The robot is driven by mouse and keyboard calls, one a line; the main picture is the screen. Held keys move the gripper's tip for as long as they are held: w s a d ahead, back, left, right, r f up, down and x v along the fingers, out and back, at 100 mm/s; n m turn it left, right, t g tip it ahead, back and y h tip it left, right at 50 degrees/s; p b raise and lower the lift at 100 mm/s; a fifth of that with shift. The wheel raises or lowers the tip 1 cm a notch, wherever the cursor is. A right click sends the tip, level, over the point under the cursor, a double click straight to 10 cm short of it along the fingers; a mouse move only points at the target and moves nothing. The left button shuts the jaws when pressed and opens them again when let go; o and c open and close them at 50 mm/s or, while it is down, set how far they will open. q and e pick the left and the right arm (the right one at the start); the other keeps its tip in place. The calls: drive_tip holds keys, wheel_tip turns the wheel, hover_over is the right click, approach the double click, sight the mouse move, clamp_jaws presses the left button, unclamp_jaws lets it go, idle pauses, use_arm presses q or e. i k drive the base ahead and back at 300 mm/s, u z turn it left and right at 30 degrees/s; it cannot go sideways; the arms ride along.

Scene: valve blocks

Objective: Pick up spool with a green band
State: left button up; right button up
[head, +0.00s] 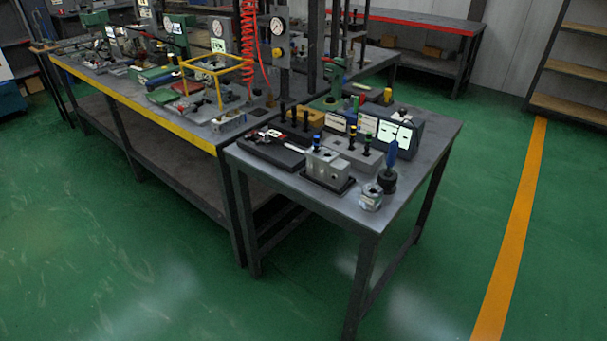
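Several slim dark spools stand upright in blocks on the near grey table (300,195). One with a blue band (317,139) stands in the light grey valve block (328,168). Neither of my grippers is in view.
A tan block (309,119) with dark spools, a blue-grey display box (404,131), a blue-handled tool (392,153) and a metal cup (371,197) crowd the table. A yellow-edged bench (130,98) adjoins at left. Green floor lies open in front and right.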

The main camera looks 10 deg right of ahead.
sight(366, 153)
drive_tip(key=u, duration=1)
drive_tip(key=i, duration=1.05)
drive_tip(key=z, duration=0.7)
